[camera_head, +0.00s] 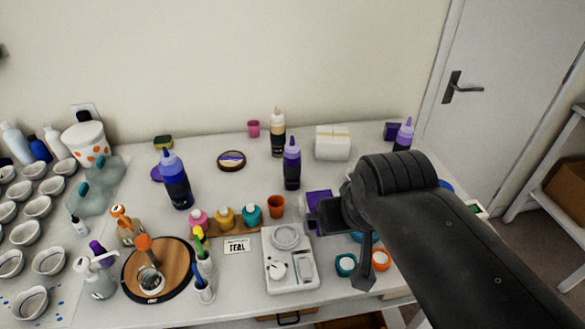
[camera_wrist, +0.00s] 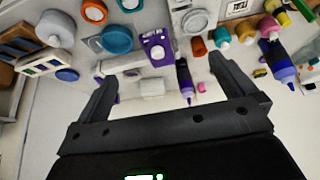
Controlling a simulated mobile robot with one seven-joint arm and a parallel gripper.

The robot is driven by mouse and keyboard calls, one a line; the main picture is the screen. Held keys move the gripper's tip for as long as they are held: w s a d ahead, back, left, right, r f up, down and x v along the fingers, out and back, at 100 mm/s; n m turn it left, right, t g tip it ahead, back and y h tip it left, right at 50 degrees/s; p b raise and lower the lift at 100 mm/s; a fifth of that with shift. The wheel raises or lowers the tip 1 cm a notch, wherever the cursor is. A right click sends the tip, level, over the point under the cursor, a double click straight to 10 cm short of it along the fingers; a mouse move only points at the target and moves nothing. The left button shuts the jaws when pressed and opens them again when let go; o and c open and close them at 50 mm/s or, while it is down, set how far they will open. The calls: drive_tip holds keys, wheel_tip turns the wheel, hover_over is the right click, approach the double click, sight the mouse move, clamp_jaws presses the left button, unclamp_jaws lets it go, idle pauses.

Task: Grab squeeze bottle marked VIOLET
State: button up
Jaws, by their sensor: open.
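Several dark bottles with purple nozzle caps stand on the table, and I cannot read VIOLET on any of them. One stands at centre (camera_head: 291,165), one larger and bluer at left (camera_head: 174,182), and one at far right (camera_head: 403,135), partly hidden by my arm. The centre bottle also shows in the wrist view (camera_wrist: 185,78), between my fingers in the picture but beyond them. The left one shows at the right there (camera_wrist: 280,65). My gripper (camera_head: 342,245) is open and empty, above the table's right front part. Its spread fingers show in the wrist view (camera_wrist: 160,74).
Pink, yellow and teal small bottles stand in a wooden rack (camera_head: 226,229) behind a TEAL card (camera_head: 237,246). An orange cup (camera_head: 276,206), a white scale (camera_head: 290,272) and a purple box (camera_head: 317,200) crowd the middle. A white block (camera_head: 332,143) stands behind.

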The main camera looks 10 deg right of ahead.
drive_tip(key=shift+c, duration=0.6)
drive_tip(key=c, duration=0.5)
